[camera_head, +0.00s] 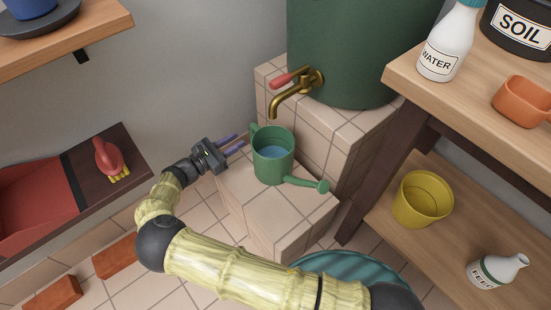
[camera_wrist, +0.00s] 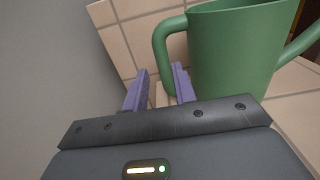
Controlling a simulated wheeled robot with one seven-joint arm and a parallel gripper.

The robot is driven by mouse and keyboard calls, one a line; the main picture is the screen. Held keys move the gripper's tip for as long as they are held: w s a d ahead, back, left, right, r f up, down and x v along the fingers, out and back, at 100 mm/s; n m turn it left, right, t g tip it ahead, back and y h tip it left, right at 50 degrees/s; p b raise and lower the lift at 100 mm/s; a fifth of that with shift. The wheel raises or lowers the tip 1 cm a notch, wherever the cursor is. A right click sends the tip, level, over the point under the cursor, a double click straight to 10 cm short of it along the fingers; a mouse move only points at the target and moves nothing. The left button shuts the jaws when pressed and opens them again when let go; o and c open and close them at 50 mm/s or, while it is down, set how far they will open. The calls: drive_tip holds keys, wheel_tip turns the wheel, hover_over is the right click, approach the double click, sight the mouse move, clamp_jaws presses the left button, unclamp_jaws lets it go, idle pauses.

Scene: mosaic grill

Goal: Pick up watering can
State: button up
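A green watering can (camera_head: 272,158) stands upright on a tiled step under a brass tap, with water showing inside. Its spout points to the right and its handle (camera_head: 253,133) is on the left. My gripper (camera_head: 240,142) is just left of the can at handle height, its purple fingers pointing toward the handle. In the wrist view the fingers (camera_wrist: 158,88) are apart, and the can (camera_wrist: 235,50) stands to their right. The handle (camera_wrist: 166,52) appears just ahead of the fingers; I cannot tell whether the right finger touches it.
The tap (camera_head: 297,90) with a red lever juts out above the can from a large green barrel (camera_head: 345,50). A wooden shelf (camera_head: 440,215) with a yellow pot (camera_head: 423,199) stands to the right. The grey wall lies behind my gripper. A coiled teal hose (camera_head: 345,268) is below.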

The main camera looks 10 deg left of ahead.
sight(252, 131)
drive_tip(key=shift+x, duration=1)
drive_tip(key=shift+w, duration=0.15)
drive_tip(key=x, duration=0.5)
drive_tip(key=shift+d+b, duration=0.2)
drive_tip(key=shift+b, duration=0.1)
drive_tip(key=shift+c, duration=0.5)
drive_tip(key=shift+r, duration=0.1)
clamp_jaws()
